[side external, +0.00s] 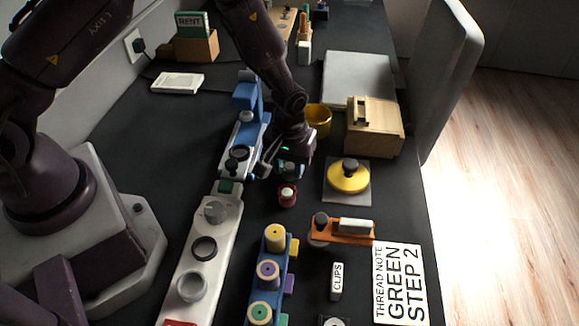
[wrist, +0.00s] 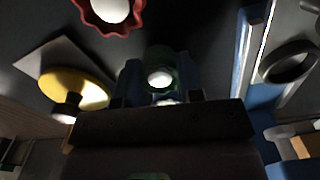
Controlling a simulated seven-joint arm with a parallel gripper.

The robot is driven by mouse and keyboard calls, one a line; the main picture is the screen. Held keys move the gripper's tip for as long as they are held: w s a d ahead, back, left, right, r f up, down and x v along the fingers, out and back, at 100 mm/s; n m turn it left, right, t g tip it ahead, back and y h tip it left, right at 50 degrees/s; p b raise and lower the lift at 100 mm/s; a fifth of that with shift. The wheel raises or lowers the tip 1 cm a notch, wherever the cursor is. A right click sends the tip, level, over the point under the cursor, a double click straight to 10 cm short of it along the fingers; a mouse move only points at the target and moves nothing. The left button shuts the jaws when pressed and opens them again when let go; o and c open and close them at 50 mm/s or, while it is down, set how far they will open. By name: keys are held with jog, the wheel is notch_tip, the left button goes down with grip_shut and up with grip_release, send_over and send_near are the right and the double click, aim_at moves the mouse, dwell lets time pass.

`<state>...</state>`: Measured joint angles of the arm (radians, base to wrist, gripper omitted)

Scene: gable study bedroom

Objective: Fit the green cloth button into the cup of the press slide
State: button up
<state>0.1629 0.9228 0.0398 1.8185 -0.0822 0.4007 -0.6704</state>
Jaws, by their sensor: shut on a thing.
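My gripper (side external: 284,168) is low over the dark mat, just right of the blue press (side external: 245,100). In the wrist view, its fingers (wrist: 160,84) are shut on the green cloth button (wrist: 158,60), a dark green round piece with a pale centre. In the side view the button is mostly hidden by the gripper. The press slide has a pale base with a dark ring-shaped cup (side external: 238,153). A grey ring, likely this cup, shows at the right of the wrist view (wrist: 290,62). The button is apart from it.
A red scalloped piece with a white centre (side external: 287,194) stands just in front of my gripper. A yellow disc with a black knob (side external: 348,176) and a wooden box (side external: 374,128) are to the right. A blue spool rack (side external: 268,272) and a white dial strip (side external: 205,250) lie in front.

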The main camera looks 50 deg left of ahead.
jog(key=shift+r, duration=0.4)
jog(key=s+a+r+m, duration=0.1)
jog(key=s+a+r, duration=0.1)
jog(key=s+r, duration=1.1)
jog(key=w+a+r+m, duration=0.1)
jog(key=w+r+m, duration=0.1)
jog(key=w+m, duration=0.3)
jog(key=n, duration=0.6)
send_over(240, 154)
notch_tip(240, 154, down, 10)
jog(key=shift+r, duration=0.2)
jog(key=shift+f, duration=2)
